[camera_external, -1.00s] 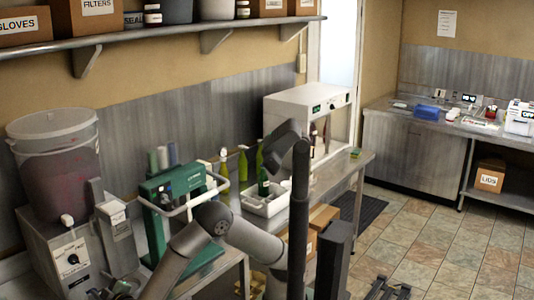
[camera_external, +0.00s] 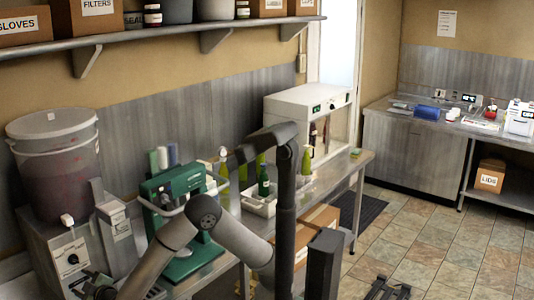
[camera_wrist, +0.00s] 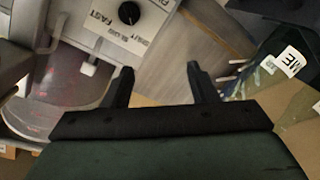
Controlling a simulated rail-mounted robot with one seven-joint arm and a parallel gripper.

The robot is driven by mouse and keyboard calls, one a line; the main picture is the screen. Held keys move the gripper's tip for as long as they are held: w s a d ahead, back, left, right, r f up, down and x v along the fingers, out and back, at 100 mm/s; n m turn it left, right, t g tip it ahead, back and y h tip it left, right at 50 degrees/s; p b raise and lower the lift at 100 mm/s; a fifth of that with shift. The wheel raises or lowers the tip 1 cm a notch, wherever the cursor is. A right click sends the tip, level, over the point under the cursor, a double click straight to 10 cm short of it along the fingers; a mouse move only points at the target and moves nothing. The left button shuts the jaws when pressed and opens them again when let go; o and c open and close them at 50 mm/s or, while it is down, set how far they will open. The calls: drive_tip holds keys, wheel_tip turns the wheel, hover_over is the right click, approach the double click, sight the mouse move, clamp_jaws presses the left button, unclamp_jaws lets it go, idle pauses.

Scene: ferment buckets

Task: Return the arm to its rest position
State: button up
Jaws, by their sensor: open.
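My gripper (camera_wrist: 160,70) is open. In the wrist view its two black fingers stand apart with nothing between them. The wrist view looks past the fingers at the dial panel (camera_wrist: 125,22) of a grey unit, with the pink-stained bucket (camera_wrist: 72,112) to the left. In the external view my arm bends over the bench, and its wrist end is low at the bottom left, in front of that unit. The fingers are hard to make out there.
The lidded bucket (camera_external: 50,175) stands on the grey dial unit (camera_external: 73,243). A green bench machine (camera_external: 185,180) is close behind my arm. A white tray (camera_external: 258,208) with several green bottles and a white cabinet (camera_external: 292,107) stand further right. The tiled floor at right is mostly clear.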

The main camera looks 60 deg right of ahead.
drive_tip(key=w+d+r+g+y, duration=0.2)
drive_tip(key=w+d+g+y, duration=0.15)
drive_tip(key=d, duration=0.55)
drive_tip(key=s+d+m+g, duration=0.2)
drive_tip(key=s+d+g, duration=0.2)
drive_tip(key=d, duration=0.5)
drive_tip(key=s+d+f+m+g+h, duration=0.1)
drive_tip(key=s+d+g, duration=0.3)
drive_tip(key=s+d, duration=0.7)
drive_tip(key=s+d+f+m+g+h, duration=0.2)
drive_tip(key=s+d+f+m+g, duration=0.2)
drive_tip(key=s+d, duration=0.7)
drive_tip(key=shift+s+d+f+g, duration=0.3)
drive_tip(key=shift+s+f+g, duration=0.05)
drive_tip(key=shift+s, duration=0.9)
